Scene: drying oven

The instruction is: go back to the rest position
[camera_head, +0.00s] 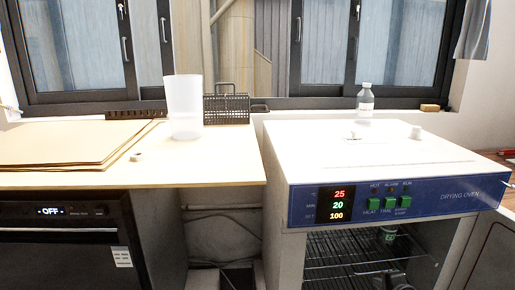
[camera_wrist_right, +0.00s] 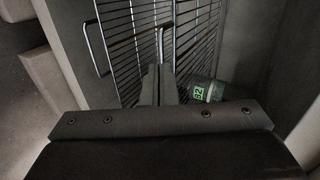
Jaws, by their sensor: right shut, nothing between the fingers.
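My right gripper (camera_head: 392,281) shows as a dark shape at the bottom of the head view, in front of the oven's wire shelves. In the right wrist view its fingers (camera_wrist_right: 158,85) are together with nothing between them, close to the wire rack (camera_wrist_right: 135,40). The drying oven (camera_head: 395,170) stands at the right with its chamber open. Inside is a bottle with a green label (camera_head: 388,232), also seen in the wrist view (camera_wrist_right: 204,91), to the right of my fingers and apart from them. My left gripper is not in view.
The oven's side walls frame the chamber closely. A clear bottle (camera_head: 365,103) and small white knobs are on the oven top. On the left bench are brown boards (camera_head: 60,145), a translucent beaker (camera_head: 184,105) and a dark rack (camera_head: 226,108). A black appliance (camera_head: 65,240) sits below.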

